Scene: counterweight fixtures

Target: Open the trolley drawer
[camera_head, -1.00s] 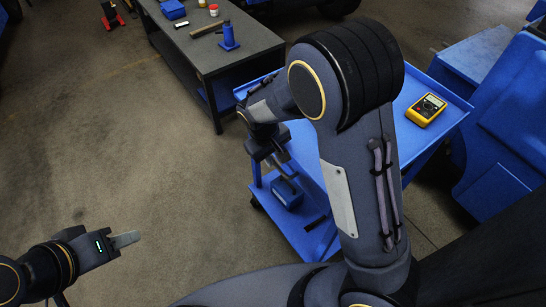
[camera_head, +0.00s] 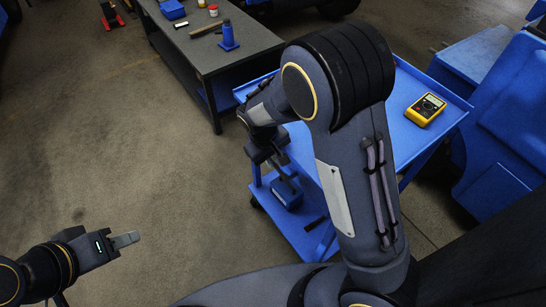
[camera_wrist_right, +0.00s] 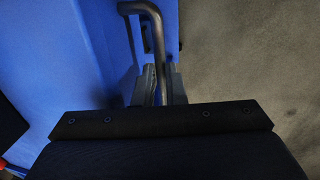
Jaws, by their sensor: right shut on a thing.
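The blue trolley (camera_head: 436,139) stands right of centre in the head view, partly hidden behind my right arm. My right gripper (camera_head: 287,173) is at the trolley's left side, below the top tray. In the right wrist view the drawer handle (camera_wrist_right: 147,8) is a bent grey bar against a blue face, and my right gripper (camera_wrist_right: 158,90) is shut on it. The drawer front is mostly hidden in the head view, so I cannot tell how far it is out. My left gripper (camera_head: 126,239) is empty, low at the left, away from the trolley; its jaw gap is unclear.
A yellow multimeter (camera_head: 425,109) lies on the trolley top. A blue box (camera_head: 287,193) sits on the trolley's lower shelf. A dark workbench (camera_head: 208,50) with tools and small containers stands behind. Open floor lies to the left. Blue equipment (camera_head: 510,130) stands at the right.

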